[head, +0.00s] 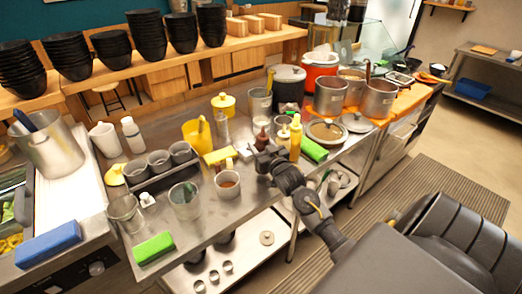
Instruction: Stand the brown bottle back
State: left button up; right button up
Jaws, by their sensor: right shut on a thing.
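The brown bottle (262,138) stands about upright on the steel counter (222,222), near the middle of the head view. My right gripper (262,153) reaches in from the lower right and is shut on the bottle. The gripper hides the bottle's lower part, so I cannot tell whether its base touches the counter. A yellow bottle (295,138) stands close on the right. My left gripper is not in view.
A cup of brown sauce (227,185) and a yellow sponge (220,156) are close on the left. A yellow pitcher (196,137) stands farther left. A green cloth (313,149) and steel pots (331,97) are to the right. Counter room is free in front.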

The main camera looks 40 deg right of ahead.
notch_tip(320, 180, down, 2)
jog(key=shift+f, duration=0.1)
jog(key=shift+f, duration=0.1)
jog(key=shift+o, duration=0.8)
jog(key=shift+f, duration=0.15)
jog(key=o, duration=0.4)
jog(key=shift+o, duration=0.2)
